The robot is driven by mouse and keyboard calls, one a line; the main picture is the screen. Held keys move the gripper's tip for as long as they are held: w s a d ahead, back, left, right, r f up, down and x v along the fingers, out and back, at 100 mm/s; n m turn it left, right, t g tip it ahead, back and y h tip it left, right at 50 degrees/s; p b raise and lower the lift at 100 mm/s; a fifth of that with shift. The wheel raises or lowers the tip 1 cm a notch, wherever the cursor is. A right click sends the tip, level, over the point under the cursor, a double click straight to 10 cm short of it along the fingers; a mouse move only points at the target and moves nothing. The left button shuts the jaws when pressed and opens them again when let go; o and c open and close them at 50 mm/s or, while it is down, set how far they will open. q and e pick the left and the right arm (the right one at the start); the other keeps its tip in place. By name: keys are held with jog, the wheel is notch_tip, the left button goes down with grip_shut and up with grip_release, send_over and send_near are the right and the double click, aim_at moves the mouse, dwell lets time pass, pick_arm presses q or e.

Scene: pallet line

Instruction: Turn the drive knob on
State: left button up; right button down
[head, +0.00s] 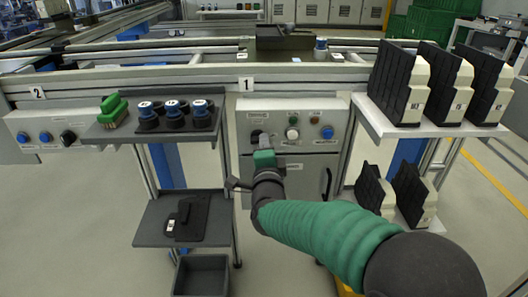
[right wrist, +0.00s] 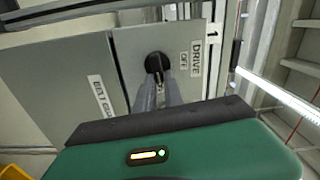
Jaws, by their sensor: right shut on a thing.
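The drive knob (right wrist: 155,62) is a round black knob on the grey panel, next to a label (right wrist: 196,58) reading DRIVE and OFF. In the head view the knob (head: 256,134) is at the left of the control box under plate 1, partly covered by my gripper. My right gripper (right wrist: 158,80) is shut on the knob, its two grey fingers at the knob's lower side in the wrist view. It also shows in the head view (head: 263,146). The knob's exact angle is hard to tell. My left gripper is not in view.
The same box (head: 326,104) carries a white button (head: 292,133) and a blue button (head: 327,132) to the right. Black-and-cream bins (head: 395,85) stand on a shelf at the right.

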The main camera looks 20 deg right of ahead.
jog(key=shift+f+m+b, duration=0.4)
jog(key=shift+m+b, duration=0.15)
jog(key=shift+m, duration=0.15)
jog(key=c, duration=1.4)
grip_release()
jog(key=shift+d, duration=0.1)
jog(key=shift+c, duration=0.2)
jog(key=shift+r, duration=0.1)
jog(key=shift+s+r, duration=0.1)
jog(key=shift+s, duration=0.05)
jog(key=p+v, duration=0.2)
jog(key=v, duration=1.4)
jog(key=shift+s, duration=0.25)
